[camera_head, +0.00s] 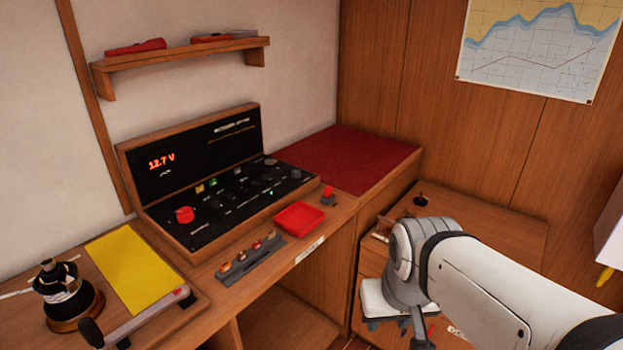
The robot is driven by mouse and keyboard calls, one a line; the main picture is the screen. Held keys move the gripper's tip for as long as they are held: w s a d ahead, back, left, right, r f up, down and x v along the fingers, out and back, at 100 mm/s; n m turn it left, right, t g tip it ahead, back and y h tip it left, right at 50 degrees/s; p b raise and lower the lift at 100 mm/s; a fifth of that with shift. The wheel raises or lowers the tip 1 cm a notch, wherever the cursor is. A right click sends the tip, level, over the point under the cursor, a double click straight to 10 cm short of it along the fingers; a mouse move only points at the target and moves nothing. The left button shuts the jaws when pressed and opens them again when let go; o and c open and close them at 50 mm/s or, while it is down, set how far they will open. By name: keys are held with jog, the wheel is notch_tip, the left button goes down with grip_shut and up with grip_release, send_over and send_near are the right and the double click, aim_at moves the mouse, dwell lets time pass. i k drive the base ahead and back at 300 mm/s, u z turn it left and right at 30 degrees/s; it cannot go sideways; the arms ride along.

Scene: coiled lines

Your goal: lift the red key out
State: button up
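A small red piece (328,193) stands on a dark base on the counter, just right of the red tray. A larger red knob (185,214) sits at the left of the black instrument panel (225,190). I cannot tell for sure which red part is the key; both are small in view. My gripper (397,328) hangs at the lower right, in front of the wooden cabinet and apart from both red parts. Its dark fingers are partly visible below its white body, and their opening is unclear. Nothing held can be made out.
An empty-looking red tray (299,218) and a grey strip with several small knobs (250,259) lie along the counter front. A yellow sheet (133,268) and a dark winch-like device (67,300) are at left. A shelf (182,56) hangs above. The red mat (348,158) is clear.

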aim_at(328, 191)
jog(key=i, duration=1)
jog(key=u, duration=0.45)
jog(key=k, duration=0.9)
jog(key=z, duration=0.55)
jog(key=i, duration=1)
jog(key=z, duration=0.05)
